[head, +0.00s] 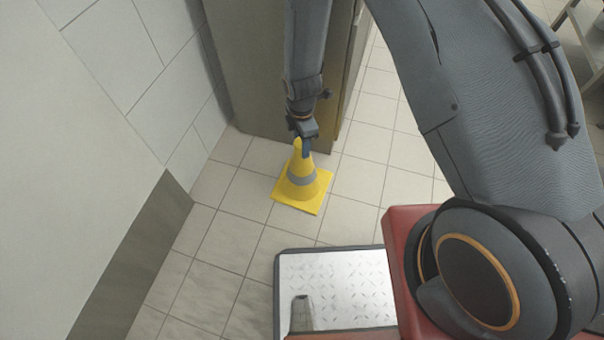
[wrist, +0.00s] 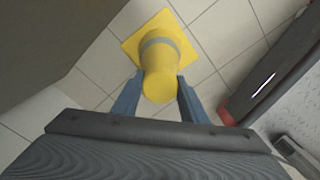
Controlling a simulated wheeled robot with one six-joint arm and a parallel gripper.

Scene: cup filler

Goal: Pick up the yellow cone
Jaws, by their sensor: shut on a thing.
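The yellow cone (head: 302,182) has a grey band and a square yellow base. It is upright in the head view, on or just above the tiled floor; I cannot tell which. My gripper (head: 303,148) is at the cone's top. In the wrist view my gripper (wrist: 158,95) has one finger on each side of the top of the cone (wrist: 160,66), shut on it. Part of the cone's top is hidden behind the gripper in the head view.
A grey-brown cabinet (head: 250,70) stands right behind the cone. A white wall (head: 60,150) with a dark base strip is at the left. My own red and metal base is at the bottom. Tiled floor (head: 225,240) is clear between the cone and the base.

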